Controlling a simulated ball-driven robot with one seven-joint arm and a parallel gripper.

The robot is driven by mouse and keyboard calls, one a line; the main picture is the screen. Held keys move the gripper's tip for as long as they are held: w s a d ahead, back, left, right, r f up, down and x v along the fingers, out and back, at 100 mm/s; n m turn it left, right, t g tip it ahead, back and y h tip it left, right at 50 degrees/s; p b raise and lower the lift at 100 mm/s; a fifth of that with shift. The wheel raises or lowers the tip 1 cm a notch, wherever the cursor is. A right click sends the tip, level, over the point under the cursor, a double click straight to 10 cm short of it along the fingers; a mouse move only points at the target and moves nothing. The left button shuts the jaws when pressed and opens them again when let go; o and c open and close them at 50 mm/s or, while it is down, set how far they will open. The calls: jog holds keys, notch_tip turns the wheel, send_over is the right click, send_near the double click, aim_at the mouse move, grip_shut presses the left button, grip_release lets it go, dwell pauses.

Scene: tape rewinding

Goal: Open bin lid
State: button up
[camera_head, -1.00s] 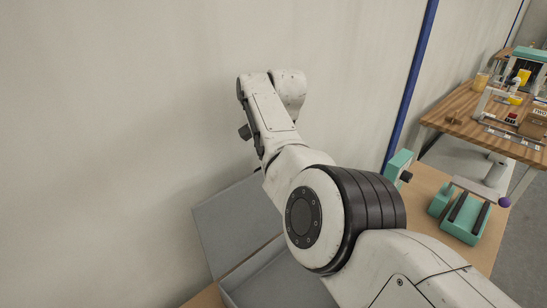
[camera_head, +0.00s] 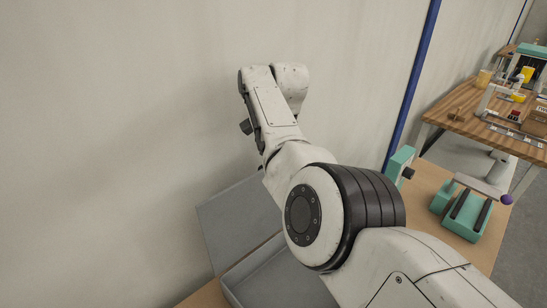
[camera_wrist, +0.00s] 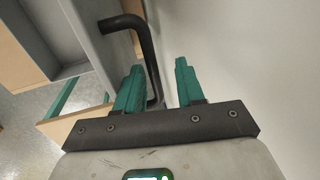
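The grey bin (camera_head: 275,280) is at the lower middle of the head view, partly hidden by my arm. Its flat grey lid (camera_head: 228,228) stands tilted up beside the wall, clear of the bin's opening. In the wrist view, the lid (camera_wrist: 95,35) runs along the upper left, with a dark bent bar handle (camera_wrist: 143,35) on it. My gripper (camera_wrist: 158,75) has its two teal fingers spread apart. The lower part of the handle lies between them, close to the left finger, with a gap to the right one. My fingers are hidden in the head view.
A pale wall (camera_head: 110,120) stands close behind the lid and my arm. A teal device (camera_head: 462,208) with a purple knob sits on the wooden table to the right. A farther workbench (camera_head: 470,105) holds several items.

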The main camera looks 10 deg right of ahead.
notch_tip(320, 180, up, 10)
jog(key=s+d+b, duration=0.1)
jog(key=shift+s+f+b, duration=0.2)
jog(key=shift+s+b, duration=0.1)
jog(key=shift+b, duration=0.1)
